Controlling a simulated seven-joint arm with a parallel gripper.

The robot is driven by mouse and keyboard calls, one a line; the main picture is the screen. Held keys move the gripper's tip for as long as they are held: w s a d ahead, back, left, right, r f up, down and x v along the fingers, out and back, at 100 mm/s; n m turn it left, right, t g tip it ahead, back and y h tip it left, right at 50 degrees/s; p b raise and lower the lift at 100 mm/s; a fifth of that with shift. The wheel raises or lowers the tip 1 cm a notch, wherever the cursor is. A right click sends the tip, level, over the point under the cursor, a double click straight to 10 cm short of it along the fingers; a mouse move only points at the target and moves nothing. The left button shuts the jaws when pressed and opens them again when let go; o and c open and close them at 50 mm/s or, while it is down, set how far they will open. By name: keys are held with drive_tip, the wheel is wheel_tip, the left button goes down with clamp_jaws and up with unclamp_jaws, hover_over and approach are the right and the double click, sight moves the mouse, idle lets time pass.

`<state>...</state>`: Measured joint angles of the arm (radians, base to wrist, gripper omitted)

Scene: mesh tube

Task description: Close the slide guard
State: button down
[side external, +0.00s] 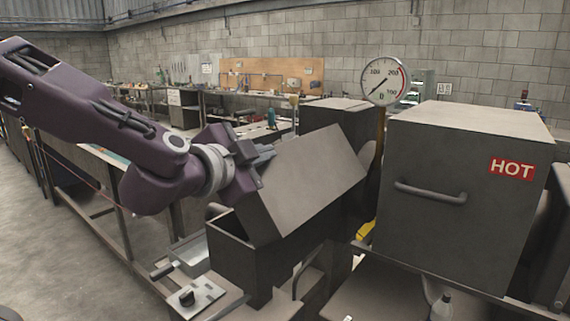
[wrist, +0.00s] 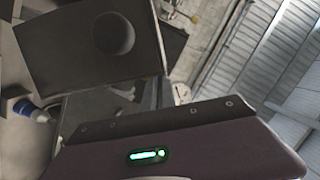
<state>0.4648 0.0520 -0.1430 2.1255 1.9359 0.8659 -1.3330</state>
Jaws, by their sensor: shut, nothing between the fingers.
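A grey-brown box (side external: 245,258) stands in the middle of the side view, with its left part open at the top. A tilted cover (side external: 305,180), which looks like the slide guard, rises from it and slopes up to the right. My gripper (side external: 266,153) is shut and empty, at the upper left edge of the cover. I cannot tell whether they touch. In the wrist view a dark panel (wrist: 70,50) with a round dark spot fills the upper left, probably part of this same guard. My fingertips are not clear there.
A large closed box (side external: 450,220) with a handle and a HOT label stands on the right. A round dial gauge (side external: 384,81) stands beside it. A small plate with a black knob (side external: 187,298) is at the front left. Workbenches line the back wall.

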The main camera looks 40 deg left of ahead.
drive_tip(key=a, duration=0.1)
drive_tip(key=a+n, duration=0.1)
drive_tip(key=a, duration=0.1)
drive_tip(key=a+n, duration=0.1)
drive_tip(key=shift+a+f+h, duration=0.3)
drive_tip(key=a+f, duration=0.7)
drive_tip(key=a, duration=0.2)
drive_tip(key=shift+a, duration=0.25)
drive_tip(key=shift+s+a+f+g, duration=0.1)
drive_tip(key=shift+a+g, duration=0.05)
drive_tip(key=shift+g, duration=0.15)
